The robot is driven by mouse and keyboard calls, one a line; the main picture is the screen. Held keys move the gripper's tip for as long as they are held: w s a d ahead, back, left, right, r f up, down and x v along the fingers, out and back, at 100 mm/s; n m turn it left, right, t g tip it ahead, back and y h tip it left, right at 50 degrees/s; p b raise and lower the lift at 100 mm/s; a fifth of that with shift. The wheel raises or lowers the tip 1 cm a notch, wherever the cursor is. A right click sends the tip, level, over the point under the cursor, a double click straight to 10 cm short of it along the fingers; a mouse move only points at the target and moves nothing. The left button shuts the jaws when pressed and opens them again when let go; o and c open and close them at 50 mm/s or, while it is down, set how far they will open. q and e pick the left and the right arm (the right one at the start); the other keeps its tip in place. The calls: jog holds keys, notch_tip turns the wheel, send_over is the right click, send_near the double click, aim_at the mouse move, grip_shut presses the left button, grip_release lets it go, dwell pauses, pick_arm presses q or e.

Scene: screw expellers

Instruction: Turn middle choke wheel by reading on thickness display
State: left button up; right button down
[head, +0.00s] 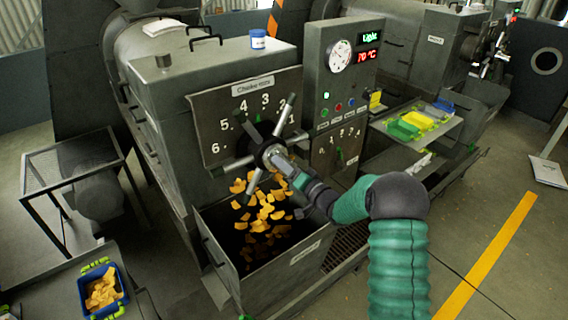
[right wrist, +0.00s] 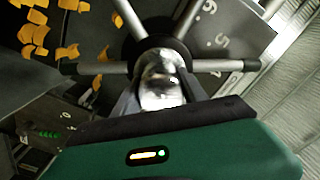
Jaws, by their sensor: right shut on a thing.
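The middle choke wheel (head: 283,118), a dark hub with several metal spokes, is on the front of the grey machine, before a number plate (head: 232,103) marked 6, 5, 4, 3 and more. A small green pointer (head: 257,118) stands above the hub near the 4. My right gripper (head: 277,157) is shut on the shiny centre of the wheel; the right wrist view shows its fingers around the metal hub (right wrist: 162,80). A green display (head: 373,37) appears to read "Light", above a red display (head: 368,56) reading 70 °C. My left gripper is not in view.
Yellow flakes (head: 262,215) fall into an open grey bin (head: 222,240) below the wheel. A round dial (head: 340,56) and buttons are on the panel. A tray with green and yellow boxes (head: 420,119) is to the right. A blue box of flakes (head: 101,290) is lower left.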

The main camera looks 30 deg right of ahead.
jog(key=m+p, duration=0.2)
jog(key=m, duration=0.2)
jog(key=shift+m, duration=0.4)
jog(key=m+p, duration=0.1)
jog(key=m, duration=0.2)
jog(key=shift+f+m, duration=0.15)
jog(key=shift+m, duration=0.15)
jog(key=shift+s+d, duration=0.1)
jog(key=shift+f+m, duration=0.15)
jog(key=shift+m, duration=0.15)
jog(key=c, duration=0.8)
grip_release()
jog(key=shift+o, duration=0.9)
jog(key=shift+d, duration=0.2)
